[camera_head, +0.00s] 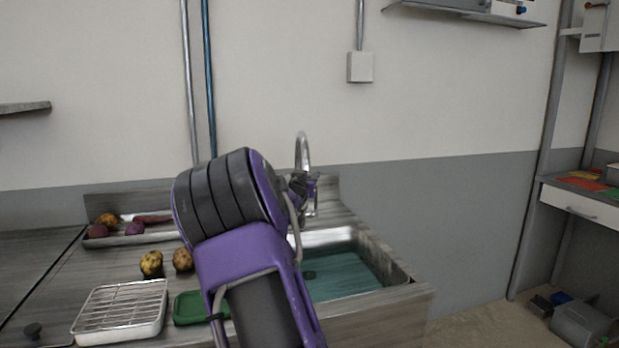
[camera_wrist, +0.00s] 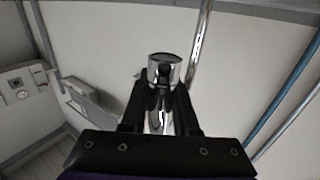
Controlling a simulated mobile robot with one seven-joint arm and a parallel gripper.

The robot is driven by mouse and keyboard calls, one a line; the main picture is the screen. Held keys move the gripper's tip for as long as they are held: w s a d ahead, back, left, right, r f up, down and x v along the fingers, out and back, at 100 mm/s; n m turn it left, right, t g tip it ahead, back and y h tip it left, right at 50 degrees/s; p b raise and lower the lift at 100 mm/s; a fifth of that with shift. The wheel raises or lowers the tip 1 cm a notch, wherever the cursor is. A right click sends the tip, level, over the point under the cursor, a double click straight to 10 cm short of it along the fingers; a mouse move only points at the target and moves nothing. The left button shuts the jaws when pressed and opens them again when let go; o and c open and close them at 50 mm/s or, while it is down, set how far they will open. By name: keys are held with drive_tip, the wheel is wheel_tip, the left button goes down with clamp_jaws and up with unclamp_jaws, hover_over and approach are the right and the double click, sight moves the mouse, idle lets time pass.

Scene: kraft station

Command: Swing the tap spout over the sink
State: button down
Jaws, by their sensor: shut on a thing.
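The chrome tap spout (camera_head: 302,142) rises in a tall curve behind the sink (camera_head: 398,288) in the head view. My gripper (camera_head: 303,186) is at the spout, partly hidden by my purple arm. The sink basin holds greenish water and lies in front of and below the spout. My arm hides the basin's left part and the tap's base. I cannot tell exactly how far the spout reaches over the basin.
Left of my arm are a wire rack tray (camera_head: 120,312), a green tray (camera_head: 190,308), two potatoes (camera_head: 151,264) and a long tray (camera_head: 150,238) of vegetables. Pipes (camera_head: 209,80) run up the wall behind. A shelf unit (camera_head: 548,150) stands at right.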

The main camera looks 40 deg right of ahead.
drive_tip(key=shift+r, duration=0.2)
idle(0.7)
drive_tip(key=c, duration=1)
unclamp_jaws()
drive_tip(key=o, duration=0.3)
drive_tip(key=shift+f, duration=0.15)
drive_tip(key=p+v, duration=0.1)
drive_tip(key=v, duration=1.6)
drive_tip(key=shift+s+a, duration=0.15)
drive_tip(key=shift+a, duration=0.05)
